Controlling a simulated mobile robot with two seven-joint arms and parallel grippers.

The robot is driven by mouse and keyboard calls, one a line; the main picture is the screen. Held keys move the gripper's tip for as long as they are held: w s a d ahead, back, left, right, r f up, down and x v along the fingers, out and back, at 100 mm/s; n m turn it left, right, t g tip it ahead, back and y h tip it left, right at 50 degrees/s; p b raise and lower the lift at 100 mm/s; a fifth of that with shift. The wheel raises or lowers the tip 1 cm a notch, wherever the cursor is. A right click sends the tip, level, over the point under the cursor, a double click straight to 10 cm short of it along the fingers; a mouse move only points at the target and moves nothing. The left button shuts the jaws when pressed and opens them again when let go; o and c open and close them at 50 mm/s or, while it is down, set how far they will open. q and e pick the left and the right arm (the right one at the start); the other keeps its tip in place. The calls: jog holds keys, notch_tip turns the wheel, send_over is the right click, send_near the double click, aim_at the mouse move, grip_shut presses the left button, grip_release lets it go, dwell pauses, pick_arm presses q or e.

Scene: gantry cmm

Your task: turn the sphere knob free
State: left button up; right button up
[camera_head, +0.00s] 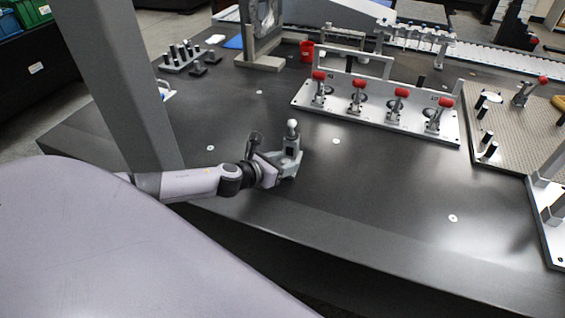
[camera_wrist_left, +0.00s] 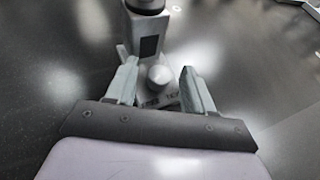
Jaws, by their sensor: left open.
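A grey stand (camera_head: 289,168) with a pale ball (camera_head: 292,124) on its post is near the table's front edge in the head view. The post (camera_wrist_left: 149,40) also shows in the left wrist view, with a black panel and a dark round part cut off by the top edge. A rounded grey knob (camera_wrist_left: 159,75) is low on its near side. My left gripper (camera_head: 277,171) is at the stand. In the left wrist view its open fingers (camera_wrist_left: 159,88) lie either side of the knob, with visible gaps. My right gripper is out of view.
A white rack (camera_head: 380,117) with several red-tipped clamps stands behind and right. A perforated plate (camera_head: 520,120) with pins is at the far right, and a pin block (camera_head: 182,58) at the back left. The dark table (camera_head: 370,190) is clear right of the stand.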

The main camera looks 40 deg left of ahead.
pick_arm(q)
grip_shut()
jog(key=shift+d+r+n+y+p, duration=0.2)
jog(key=shift+n+y+p, duration=0.4)
jog(key=shift+p, duration=0.45)
jog(key=shift+f+n+y+p, duration=0.15)
jog(key=shift+n+y+p, duration=0.25)
jog(key=shift+n+y, duration=0.15)
grip_release()
jog(key=shift+p+v, duration=0.5)
jog(key=shift+v, duration=3.05)
